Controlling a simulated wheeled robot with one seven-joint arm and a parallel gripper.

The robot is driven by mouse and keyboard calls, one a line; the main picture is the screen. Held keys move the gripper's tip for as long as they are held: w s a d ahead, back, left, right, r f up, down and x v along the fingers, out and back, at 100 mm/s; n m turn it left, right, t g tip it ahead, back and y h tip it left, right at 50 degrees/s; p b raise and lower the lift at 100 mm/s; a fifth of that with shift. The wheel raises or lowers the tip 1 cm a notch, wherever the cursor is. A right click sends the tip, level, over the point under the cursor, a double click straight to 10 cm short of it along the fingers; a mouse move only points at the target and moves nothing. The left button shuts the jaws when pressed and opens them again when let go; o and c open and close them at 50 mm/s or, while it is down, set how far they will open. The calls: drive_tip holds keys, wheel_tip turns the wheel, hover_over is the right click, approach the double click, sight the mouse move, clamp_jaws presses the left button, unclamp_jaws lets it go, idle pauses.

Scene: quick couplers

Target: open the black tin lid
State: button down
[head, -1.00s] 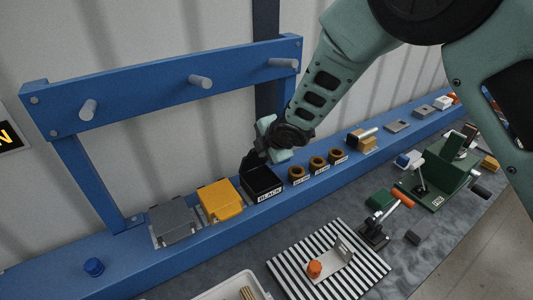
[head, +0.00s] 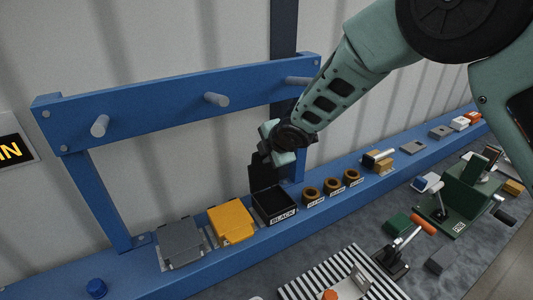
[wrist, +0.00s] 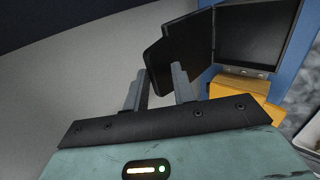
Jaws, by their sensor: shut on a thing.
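The black tin (head: 277,219) stands on the blue shelf with a white "BLACK" label on its front. Its lid (head: 262,174) stands up steeply at the back edge, and the tin's dark inside shows. My gripper (head: 266,154) is at the top edge of the lid, shut on it. In the wrist view, the lid (wrist: 178,48) runs between the two fingers of my gripper (wrist: 158,88). The open tin (wrist: 257,38) is beyond, to the right. The finger contact is partly hidden.
A yellow tin (head: 231,221) and a grey tin (head: 179,243) stand closed, left of the black one. Several brown rings (head: 331,186) sit to its right. A blue rail with pegs (head: 215,99) runs above and behind the shelf.

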drive_tip(key=shift+s+f, duration=0.1)
drive_tip(key=shift+f, duration=0.1)
drive_tip(key=c, duration=1.5)
unclamp_jaws()
drive_tip(key=shift+r, duration=0.1)
drive_tip(key=shift+b+v, duration=0.9)
drive_tip(key=shift+v, duration=7.75)
drive_tip(key=shift+d, duration=0.1)
